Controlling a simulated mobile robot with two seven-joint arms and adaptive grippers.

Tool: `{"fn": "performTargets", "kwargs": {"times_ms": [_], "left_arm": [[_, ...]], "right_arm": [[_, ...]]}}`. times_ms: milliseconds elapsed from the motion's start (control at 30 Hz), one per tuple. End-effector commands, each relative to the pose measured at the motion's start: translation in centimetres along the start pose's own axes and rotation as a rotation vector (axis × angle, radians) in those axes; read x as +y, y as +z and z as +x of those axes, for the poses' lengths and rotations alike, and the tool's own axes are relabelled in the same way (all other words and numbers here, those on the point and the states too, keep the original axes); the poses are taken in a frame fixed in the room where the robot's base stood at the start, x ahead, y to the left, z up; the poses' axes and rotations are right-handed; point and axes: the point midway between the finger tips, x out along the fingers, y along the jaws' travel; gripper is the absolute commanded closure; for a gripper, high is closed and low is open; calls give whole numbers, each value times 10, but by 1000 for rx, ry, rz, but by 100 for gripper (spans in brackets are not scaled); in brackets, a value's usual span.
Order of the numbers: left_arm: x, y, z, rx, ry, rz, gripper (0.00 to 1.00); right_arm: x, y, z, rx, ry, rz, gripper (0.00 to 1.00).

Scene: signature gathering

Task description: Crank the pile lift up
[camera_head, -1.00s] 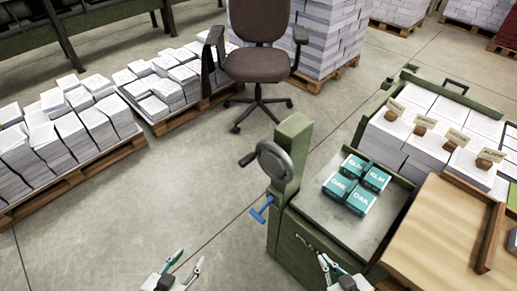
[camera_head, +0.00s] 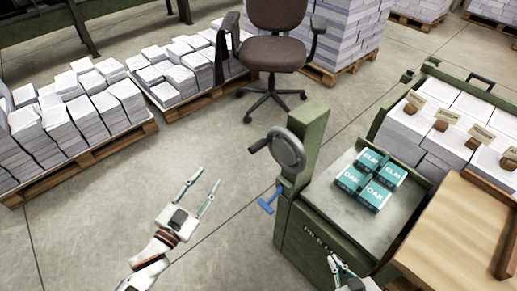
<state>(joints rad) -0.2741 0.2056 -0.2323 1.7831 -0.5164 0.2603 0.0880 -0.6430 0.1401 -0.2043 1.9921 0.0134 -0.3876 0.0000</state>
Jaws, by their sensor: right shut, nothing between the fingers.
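The pile lift (camera_head: 312,230) is a green cabinet with a post (camera_head: 308,135) at its left corner. A round grey crank wheel (camera_head: 288,152) with a dark handle (camera_head: 258,146) pointing left is on the post. A blue T-shaped lever (camera_head: 270,201) sticks out below the wheel. Teal boxes marked ELM and OAK (camera_head: 368,182) lie on the lift's grey top plate (camera_head: 340,214). My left gripper (camera_head: 202,190) is open and empty, left of the lever and below the wheel, apart from both. My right gripper (camera_head: 343,263) is shut and empty at the lift's front, near the bottom edge.
A wooden table (camera_head: 452,238) stands right of the lift. Paper stacks with wooden-handled labels (camera_head: 440,125) stand behind it. An office chair (camera_head: 273,52) stands behind the wheel. Pallets of paper stacks (camera_head: 75,165) line the left. The floor left of the lift is clear.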

Motion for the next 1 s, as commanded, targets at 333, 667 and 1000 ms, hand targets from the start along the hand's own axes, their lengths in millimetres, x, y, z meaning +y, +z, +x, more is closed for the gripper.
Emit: {"fn": "performTargets", "kwargs": {"times_ms": [333, 667, 1000], "left_arm": [[23, -64, 67, 503, 315, 254, 66], [37, -78, 79, 581, 418, 298, 66], [60, -101, 117, 579, 414, 297, 66]], "right_arm": [[7, 20, 19, -1, 17, -24, 100], [6, 21, 18, -5, 17, -30, 100], [5, 19, 17, 0, 15, -24, 100]]}}
